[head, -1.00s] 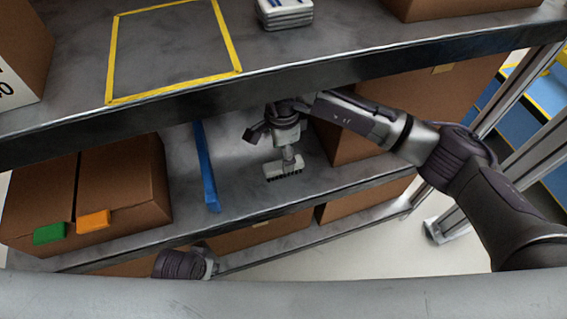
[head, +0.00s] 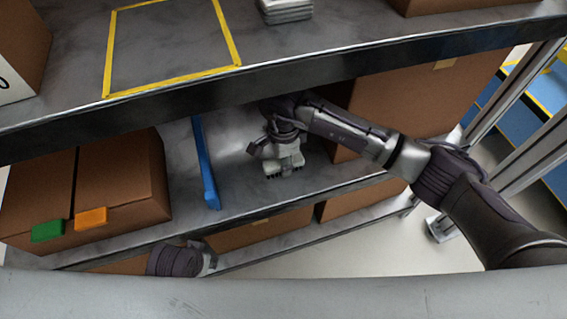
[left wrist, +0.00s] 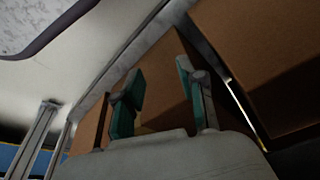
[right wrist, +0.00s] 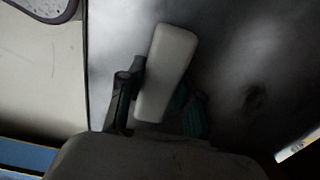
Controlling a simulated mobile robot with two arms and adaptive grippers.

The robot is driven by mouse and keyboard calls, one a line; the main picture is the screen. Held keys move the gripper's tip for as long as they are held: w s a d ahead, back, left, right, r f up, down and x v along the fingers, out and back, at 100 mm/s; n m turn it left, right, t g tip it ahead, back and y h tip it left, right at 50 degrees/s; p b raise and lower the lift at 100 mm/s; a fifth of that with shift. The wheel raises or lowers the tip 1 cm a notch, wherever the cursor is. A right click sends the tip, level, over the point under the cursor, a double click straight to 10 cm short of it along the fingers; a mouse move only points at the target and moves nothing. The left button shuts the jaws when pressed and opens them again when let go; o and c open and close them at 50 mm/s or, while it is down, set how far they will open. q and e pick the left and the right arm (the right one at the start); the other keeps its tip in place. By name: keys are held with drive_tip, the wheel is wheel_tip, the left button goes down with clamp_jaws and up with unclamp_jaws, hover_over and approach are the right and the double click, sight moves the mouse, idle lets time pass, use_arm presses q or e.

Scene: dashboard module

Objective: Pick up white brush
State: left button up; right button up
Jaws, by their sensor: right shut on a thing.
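The white brush (head: 288,163) is on the middle shelf, with its dark bristles facing down. My right gripper (head: 285,150) is directly over it and hides much of its upper part. In the right wrist view, the white brush (right wrist: 168,68) lies between the two fingers of my right gripper (right wrist: 160,100), which is shut on it. I cannot tell whether the bristles still touch the shelf. In the left wrist view, my left gripper (left wrist: 162,98) is open, with its fingers apart and nothing between them. The head view shows only part of my left arm low down.
A blue bar (head: 206,165) lies left of the brush on the middle shelf (head: 250,200). A cardboard box (head: 130,190) with green and orange tabs stands further left, and another box (head: 400,100) stands right. The upper shelf's edge (head: 330,78) hangs above my right gripper.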

clamp_jaws()
drive_tip(key=shift+r, duration=0.1)
drive_tip(key=shift+r, duration=0.5)
drive_tip(key=shift+s+d+r+p, duration=0.15)
drive_tip(key=shift+s+d+r, duration=0.1)
drive_tip(key=shift+r, duration=0.35)
drive_tip(key=shift+s+d+r+p, duration=0.1)
drive_tip(key=shift+s+r+p, duration=0.1)
drive_tip(key=shift+r, duration=0.35)
use_arm(q)
drive_tip(key=shift+f, duration=1.5)
use_arm(e)
drive_tip(key=s+d, duration=0.4)
drive_tip(key=s, duration=0.3)
drive_tip(key=s+d, duration=0.4)
drive_tip(key=s, duration=0.3)
drive_tip(key=shift+s+d, duration=0.25)
drive_tip(key=shift+d, duration=0.15)
use_arm(q)
drive_tip(key=shift+s, duration=0.1)
